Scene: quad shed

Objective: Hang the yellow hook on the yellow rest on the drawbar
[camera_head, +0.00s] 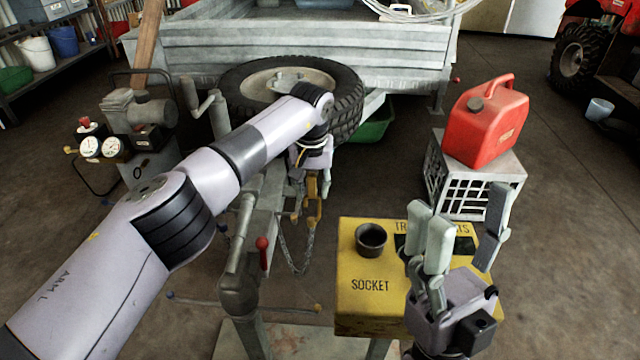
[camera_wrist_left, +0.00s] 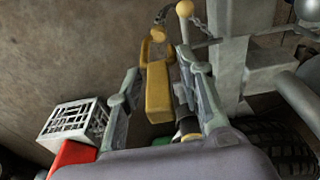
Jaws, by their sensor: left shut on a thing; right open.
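My left gripper (camera_head: 309,182) points down beside the drawbar (camera_head: 262,205) and is shut on the yellow hook (camera_head: 312,211). In the left wrist view the hook (camera_wrist_left: 158,88) sits between the two fingers (camera_wrist_left: 160,75). A chain (camera_head: 299,262) hangs in a loop below the hook. A small yellow part (camera_head: 293,217) shows at the drawbar's right side, just left of the hook; I cannot tell for sure that it is the rest, or whether the hook touches it. A yellow ball (camera_wrist_left: 184,8) shows near the hook in the wrist view. My right gripper (camera_head: 462,235) is open and empty.
A yellow box (camera_head: 372,290) marked SOCKET, with a dark cup (camera_head: 371,239), stands right of the drawbar. Behind it a red fuel can (camera_head: 485,125) sits on a white crate (camera_head: 470,190). A red-knobbed lever (camera_head: 262,243) and the spare wheel (camera_head: 345,95) are close to my left arm.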

